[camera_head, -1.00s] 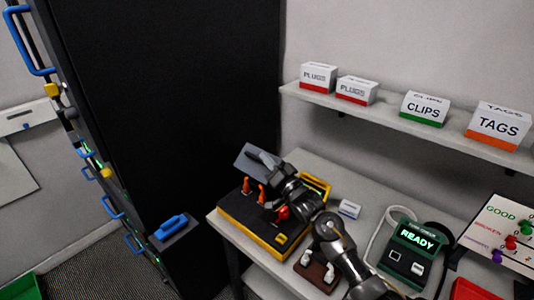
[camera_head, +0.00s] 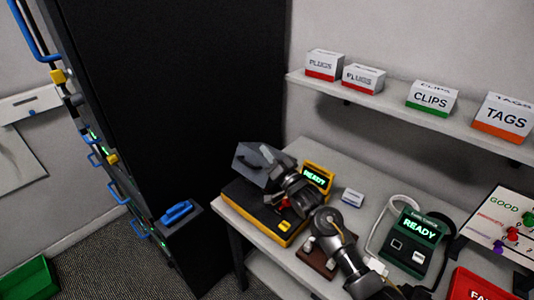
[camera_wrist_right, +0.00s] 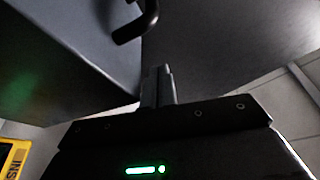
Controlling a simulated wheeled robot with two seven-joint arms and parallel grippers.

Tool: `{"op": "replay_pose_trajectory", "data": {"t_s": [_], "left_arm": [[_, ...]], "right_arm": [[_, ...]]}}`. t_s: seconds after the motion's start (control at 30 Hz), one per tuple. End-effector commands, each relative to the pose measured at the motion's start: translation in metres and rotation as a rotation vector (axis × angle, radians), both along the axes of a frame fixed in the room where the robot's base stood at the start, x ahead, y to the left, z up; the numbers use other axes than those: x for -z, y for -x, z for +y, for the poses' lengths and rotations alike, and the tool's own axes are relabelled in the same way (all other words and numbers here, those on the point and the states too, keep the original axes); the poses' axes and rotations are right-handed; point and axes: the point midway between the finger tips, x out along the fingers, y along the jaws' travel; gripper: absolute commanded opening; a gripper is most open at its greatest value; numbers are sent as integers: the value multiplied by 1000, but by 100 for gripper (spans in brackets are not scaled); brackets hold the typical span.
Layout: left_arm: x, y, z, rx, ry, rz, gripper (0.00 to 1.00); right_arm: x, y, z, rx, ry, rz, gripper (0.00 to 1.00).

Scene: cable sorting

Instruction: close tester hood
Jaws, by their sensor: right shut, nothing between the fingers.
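The tester (camera_head: 262,222) is a black and yellow box on the table, with a small yellow-framed READY display (camera_head: 316,177) at its back. Its grey hood (camera_head: 246,163) stands tilted above the base, not flat on it. My right gripper (camera_head: 270,160) is shut and empty, close against the hood; its arm hides part of the tester. In the right wrist view the shut fingers (camera_wrist_right: 157,85) are beside the grey hood (camera_wrist_right: 60,60), with its dark handle (camera_wrist_right: 138,22) above them. I cannot tell whether they touch. My left gripper is not in view.
A green READY checker (camera_head: 413,243) and a brown stand (camera_head: 318,258) are to the right on the table. A small white box (camera_head: 352,197) lies behind my arm. A shelf (camera_head: 390,100) with labelled boxes runs above. A black cabinet (camera_head: 180,100) stands at left.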

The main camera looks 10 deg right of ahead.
Motion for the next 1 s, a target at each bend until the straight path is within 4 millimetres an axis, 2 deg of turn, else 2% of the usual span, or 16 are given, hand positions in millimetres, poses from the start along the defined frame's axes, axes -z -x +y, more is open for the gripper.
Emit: {"op": "replay_pose_trajectory", "data": {"t_s": [0.23,0.27,0.3,0.6,0.8,1.0], "left_arm": [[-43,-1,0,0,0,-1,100],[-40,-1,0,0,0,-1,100],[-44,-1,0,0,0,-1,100],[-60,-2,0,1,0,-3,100],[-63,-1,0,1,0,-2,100],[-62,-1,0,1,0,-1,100]], "right_arm": [[-50,-6,-7,-4,1,-3,0],[-36,3,-12,-3,2,5,0],[-31,12,-18,-3,2,5,0],[-11,59,-48,-4,2,1,0],[-5,72,-57,-5,0,-2,0],[-4,74,-58,-5,0,-2,0]]}}
